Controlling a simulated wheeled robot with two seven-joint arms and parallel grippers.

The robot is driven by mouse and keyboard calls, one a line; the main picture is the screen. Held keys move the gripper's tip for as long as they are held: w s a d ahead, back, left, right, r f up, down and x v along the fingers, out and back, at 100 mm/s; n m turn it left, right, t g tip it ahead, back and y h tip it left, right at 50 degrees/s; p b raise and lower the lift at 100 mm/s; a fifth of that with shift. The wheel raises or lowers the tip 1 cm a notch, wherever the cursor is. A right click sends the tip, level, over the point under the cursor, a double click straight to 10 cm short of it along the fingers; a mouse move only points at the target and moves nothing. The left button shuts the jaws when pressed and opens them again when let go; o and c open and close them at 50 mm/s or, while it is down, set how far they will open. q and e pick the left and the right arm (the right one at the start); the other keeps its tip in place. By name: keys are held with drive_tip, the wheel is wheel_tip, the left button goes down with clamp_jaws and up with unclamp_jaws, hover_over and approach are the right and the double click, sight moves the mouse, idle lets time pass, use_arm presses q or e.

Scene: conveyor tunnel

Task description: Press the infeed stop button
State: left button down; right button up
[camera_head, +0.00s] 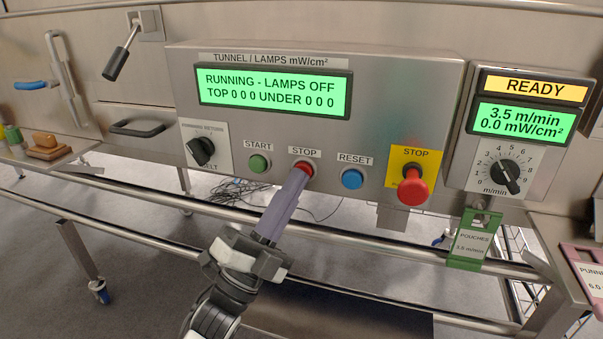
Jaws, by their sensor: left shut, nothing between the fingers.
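A small red STOP button (306,166) sits on the steel control panel, between the green START button (258,163) and the blue RESET button (352,179). My left gripper (297,180) is shut and empty. Its fingertips are at the red STOP button and cover most of it from below; whether they touch it or press it in I cannot tell. A larger red mushroom STOP button (412,188) stands out from a yellow plate farther right, apart from the gripper. The panel display (274,92) reads "RUNNING - LAMPS OFF". My right gripper is not in view.
A black selector knob (201,151) is left of START. At right, a speed box has a READY sign (534,87) and a dial (505,176). A green POUCHES tag (469,239) hangs below it. Steel rails (400,257) run under the panel.

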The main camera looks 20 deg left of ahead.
use_arm(q)
drive_tip(key=shift+w, duration=0.2)
drive_tip(key=shift+s, duration=0.1)
idle(0.4)
drive_tip(key=shift+s+p, duration=0.35)
drive_tip(key=shift+s, duration=0.55)
drive_tip(key=s+p, duration=0.1)
drive_tip(key=s, duration=0.4)
drive_tip(key=shift+a, duration=0.15)
